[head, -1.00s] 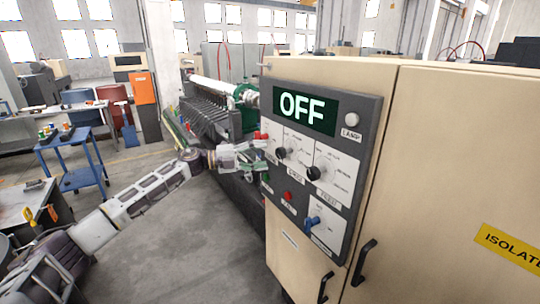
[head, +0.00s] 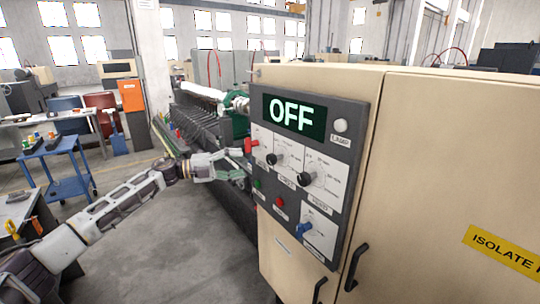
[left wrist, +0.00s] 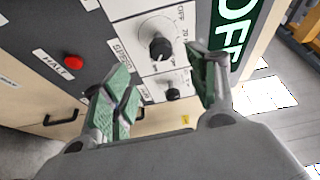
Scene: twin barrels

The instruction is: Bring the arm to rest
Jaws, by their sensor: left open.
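My left arm comes in from the left in the head view. Its gripper (head: 236,172) is open and empty, just left of the control panel (head: 343,165) on the beige cabinet. In the left wrist view the two green-padded fingers (left wrist: 165,70) stand apart with nothing between them. Behind them show a black speed knob (left wrist: 158,48) and the red halt button (left wrist: 73,62). The panel's display (head: 295,115) reads OFF. My right gripper is not in view.
The beige cabinet (head: 440,150) fills the right side, with black door handles (head: 357,266) and a yellow label. A long machine stands behind the gripper. A blue cart (head: 62,165) and benches stand at left. The grey floor (head: 175,255) between is clear.

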